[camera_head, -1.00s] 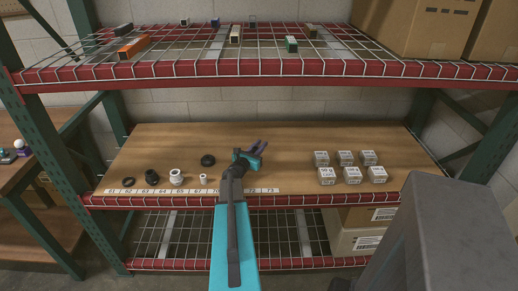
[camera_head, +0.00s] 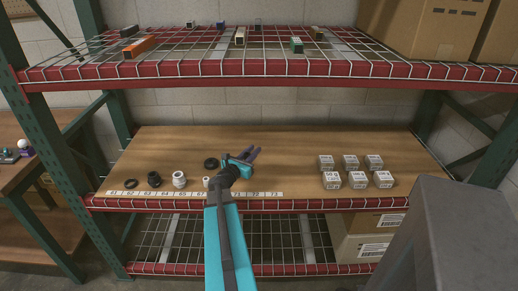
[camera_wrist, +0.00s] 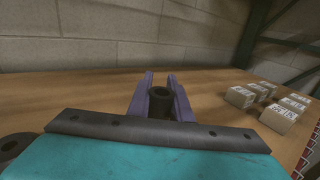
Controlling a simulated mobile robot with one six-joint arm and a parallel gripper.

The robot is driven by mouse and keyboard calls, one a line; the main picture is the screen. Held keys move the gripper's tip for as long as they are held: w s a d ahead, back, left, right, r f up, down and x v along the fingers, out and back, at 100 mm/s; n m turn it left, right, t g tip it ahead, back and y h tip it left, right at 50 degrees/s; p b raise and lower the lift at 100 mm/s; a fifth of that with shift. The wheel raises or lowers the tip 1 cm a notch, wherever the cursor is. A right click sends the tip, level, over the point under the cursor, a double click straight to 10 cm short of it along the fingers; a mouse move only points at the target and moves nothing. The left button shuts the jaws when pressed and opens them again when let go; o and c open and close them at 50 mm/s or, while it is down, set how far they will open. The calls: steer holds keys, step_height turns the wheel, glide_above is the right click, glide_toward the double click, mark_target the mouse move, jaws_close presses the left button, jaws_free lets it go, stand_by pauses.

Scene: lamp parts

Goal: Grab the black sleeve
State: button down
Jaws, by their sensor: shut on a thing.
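My gripper (camera_head: 251,155) is over the middle wooden shelf, with its purple fingers pointing toward the back wall. In the wrist view my gripper (camera_wrist: 160,90) is shut on a dark, hollow round piece, the black sleeve (camera_wrist: 160,104), which sits between the two fingers. In the head view I cannot make the sleeve out. I cannot tell whether it touches the shelf.
On the wooden shelf (camera_head: 300,150), a black ring (camera_head: 211,163), a thin black ring (camera_head: 130,183), a black collar (camera_head: 154,178) and a white collar (camera_head: 179,178) stand left of my arm. Several small boxes (camera_head: 350,162) stand right. A wire shelf (camera_head: 270,70) hangs above.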

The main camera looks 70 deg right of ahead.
mark_target(245, 156)
steer(key=w+a, duration=0.1)
steer(key=a, duration=0.5)
steer(key=shift+w+a+r+b, duration=0.25)
steer(key=shift+a+r+b, duration=0.05)
steer(key=shift+a+b, duration=0.1)
steer(key=shift+w, duration=0.1)
